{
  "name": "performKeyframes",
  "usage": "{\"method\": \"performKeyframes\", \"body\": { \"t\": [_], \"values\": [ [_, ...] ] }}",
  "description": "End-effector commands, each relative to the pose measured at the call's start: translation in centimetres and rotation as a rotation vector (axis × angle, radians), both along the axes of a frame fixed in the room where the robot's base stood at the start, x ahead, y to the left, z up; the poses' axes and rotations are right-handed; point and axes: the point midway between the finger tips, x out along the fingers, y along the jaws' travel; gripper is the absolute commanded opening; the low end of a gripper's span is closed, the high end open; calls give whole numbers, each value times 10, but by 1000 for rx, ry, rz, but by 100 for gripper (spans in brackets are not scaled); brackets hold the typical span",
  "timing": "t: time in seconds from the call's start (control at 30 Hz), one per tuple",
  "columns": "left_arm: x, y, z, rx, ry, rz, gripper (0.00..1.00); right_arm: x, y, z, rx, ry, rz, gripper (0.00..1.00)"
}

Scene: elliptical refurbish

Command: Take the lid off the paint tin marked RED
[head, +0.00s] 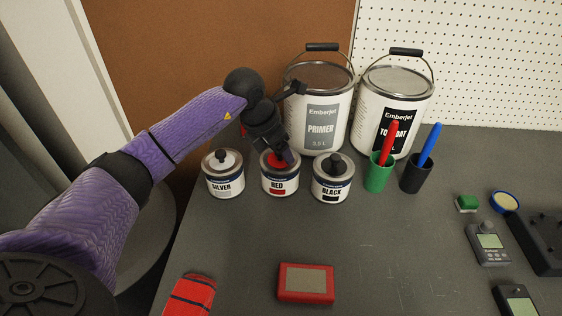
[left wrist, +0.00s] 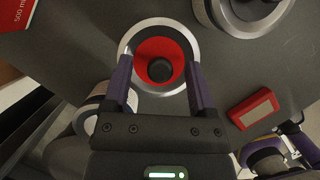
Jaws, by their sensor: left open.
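The paint tin marked RED (head: 281,184) stands upright on the grey bench, between the SILVER tin (head: 224,178) and the BLACK tin (head: 331,183). Its red lid (left wrist: 147,50) is on the tin, with a dark round knob (left wrist: 160,69) at its centre. My left gripper (head: 287,158) is over the RED tin and hides part of the lid in the head view. In the left wrist view its two purple fingers (left wrist: 161,80) are open, one to each side of the knob, with visible gaps.
Large PRIMER (head: 320,110) and topcoat (head: 398,100) cans stand close behind. Green (head: 379,173) and dark (head: 415,176) cups with a red and a blue handle stand at right. A red-framed block (head: 306,283) lies in front. The bench middle is mostly clear.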

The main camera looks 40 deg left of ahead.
Motion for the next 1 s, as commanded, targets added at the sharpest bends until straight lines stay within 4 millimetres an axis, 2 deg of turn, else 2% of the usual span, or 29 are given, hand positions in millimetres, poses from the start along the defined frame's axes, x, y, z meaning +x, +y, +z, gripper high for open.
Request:
{"method": "performKeyframes", "body": {
  "t": [0.03,0.3,0.37,0.67,0.77,0.9,1.0],
  "values": [
    [0,0,1,0,0,0,66,1,1,0,1,-3,-1,59],
    [0,0,1,0,0,0,9,1,2,0,2,-3,-1,59],
    [0,0,1,0,0,0,0,0,1,0,2,-2,-1,59],
    [0,0,2,0,-1,0,0,-3,1,2,2,4,-1,59],
    [0,0,20,0,-4,0,0,-1,1,10,2,-2,-1,59],
    [0,0,62,-1,-8,1,0,3,1,28,2,-14,0,59],
    [0,0,85,0,-6,1,0,6,0,36,2,-24,1,59]
  ]
}}
